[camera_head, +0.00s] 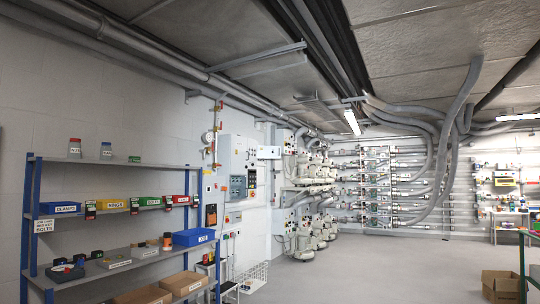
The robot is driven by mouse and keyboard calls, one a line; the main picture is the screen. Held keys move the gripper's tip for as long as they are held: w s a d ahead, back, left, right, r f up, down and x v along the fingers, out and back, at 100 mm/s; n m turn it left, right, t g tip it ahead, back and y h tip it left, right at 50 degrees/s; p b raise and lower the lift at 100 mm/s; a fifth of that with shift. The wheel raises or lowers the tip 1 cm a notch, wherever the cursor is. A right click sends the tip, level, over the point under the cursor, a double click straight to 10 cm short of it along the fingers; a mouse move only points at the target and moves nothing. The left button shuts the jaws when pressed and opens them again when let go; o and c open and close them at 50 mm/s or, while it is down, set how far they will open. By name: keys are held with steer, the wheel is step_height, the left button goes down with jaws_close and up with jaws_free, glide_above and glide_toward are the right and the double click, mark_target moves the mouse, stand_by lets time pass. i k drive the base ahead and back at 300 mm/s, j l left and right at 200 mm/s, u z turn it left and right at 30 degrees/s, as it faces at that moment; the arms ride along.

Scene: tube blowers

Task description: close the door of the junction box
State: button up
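Grey-white electrical boxes hang on the left wall, past the shelves. The largest is a tall cabinet (237,158) with a dark panel low on its front. A small pale panel (269,152) sticks out just right of it; I cannot tell whether it is an open door or a separate box. Which of these is the junction box is too small to tell, and so is how far any door stands open. My gripper is not in view.
A blue-framed shelf unit (120,163) with labelled bins stands at the left. A white wire basket (254,279) sits on the floor below the boxes. A cardboard box (501,287) stands at the right. The middle floor (365,272) is clear.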

mark_target(262, 151)
steer(key=i, duration=4.65)
steer(key=j+u, duration=0.05)
steer(key=j, duration=0.15)
